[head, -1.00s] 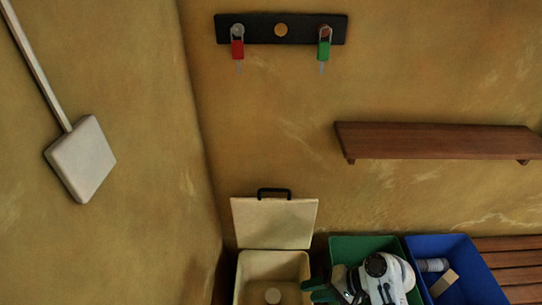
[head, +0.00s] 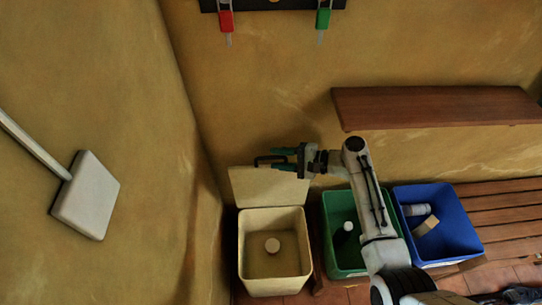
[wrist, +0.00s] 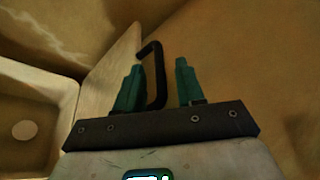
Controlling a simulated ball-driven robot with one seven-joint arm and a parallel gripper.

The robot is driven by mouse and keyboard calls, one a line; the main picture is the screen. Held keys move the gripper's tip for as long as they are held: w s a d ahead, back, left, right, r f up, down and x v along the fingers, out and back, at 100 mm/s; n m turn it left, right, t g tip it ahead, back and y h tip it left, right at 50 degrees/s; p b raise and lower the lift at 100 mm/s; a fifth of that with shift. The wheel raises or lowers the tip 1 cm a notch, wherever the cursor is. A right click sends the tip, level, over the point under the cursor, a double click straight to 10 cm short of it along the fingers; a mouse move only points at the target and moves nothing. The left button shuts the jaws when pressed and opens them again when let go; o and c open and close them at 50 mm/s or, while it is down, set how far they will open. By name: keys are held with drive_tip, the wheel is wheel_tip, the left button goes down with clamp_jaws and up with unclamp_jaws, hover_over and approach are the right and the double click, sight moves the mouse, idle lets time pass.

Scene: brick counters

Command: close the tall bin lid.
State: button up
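The cream tall bin (head: 243,240) stands at the left with its mouth uncovered and a small round white item (head: 272,245) inside. Its lid (head: 268,187) stands up open at the back, against the wall side. The black lid handle (head: 261,160) sits on the lid's top edge. My gripper (head: 279,159) is at the handle, its green fingers pointing left. In the wrist view the gripper (wrist: 158,68) is open, with the handle (wrist: 158,80) between its fingers, nearer the left one. Touch is not clear. The lid (wrist: 105,75) and bin (wrist: 55,90) lie to the left.
A green bin (head: 330,235) with a bottle and a blue bin (head: 465,235) with a can and a block stand to the right. A wooden shelf (head: 435,107) juts from the wall above. A slatted bench (head: 500,215) is at far right.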

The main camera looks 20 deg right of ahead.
drive_tip(key=shift+x, duration=1.45)
clamp_jaws()
